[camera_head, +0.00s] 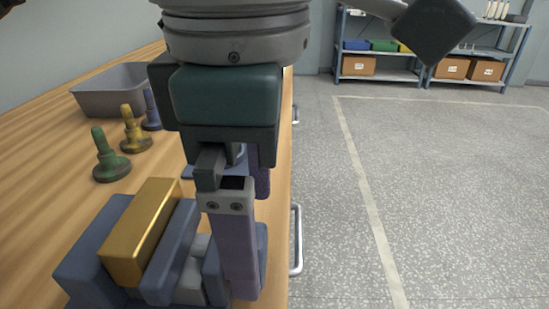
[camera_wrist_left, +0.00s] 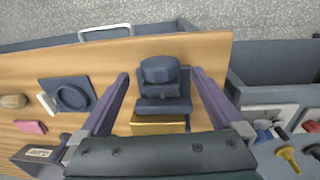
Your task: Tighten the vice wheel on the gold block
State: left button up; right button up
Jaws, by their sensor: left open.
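A grey-blue vice (camera_head: 92,262) sits on the wooden bench at lower left in the head view. A gold block (camera_head: 140,235) stands between its two jaws; the block's top also shows in the left wrist view (camera_wrist_left: 158,126). The vice wheel (camera_wrist_left: 160,68) is a dark rounded part at the bench-edge end of the vice. In the head view the wheel is mostly hidden behind my finger. My left gripper (camera_wrist_left: 160,80) points down at the wheel and is open. Its purple fingers stand on either side of the wheel, with visible gaps. My right gripper does not show.
Green (camera_head: 108,158), yellow (camera_head: 134,130) and blue (camera_head: 151,110) bobbins stand on the bench near a grey bin (camera_head: 112,88). A dark plate with a round part (camera_wrist_left: 70,96) lies left of the vice in the wrist view. Shelves with boxes stand far off.

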pick_arm(q)
notch_tip(320, 180, down, 4)
jog(key=shift+w, duration=0.15)
jog(key=c, duration=1.3)
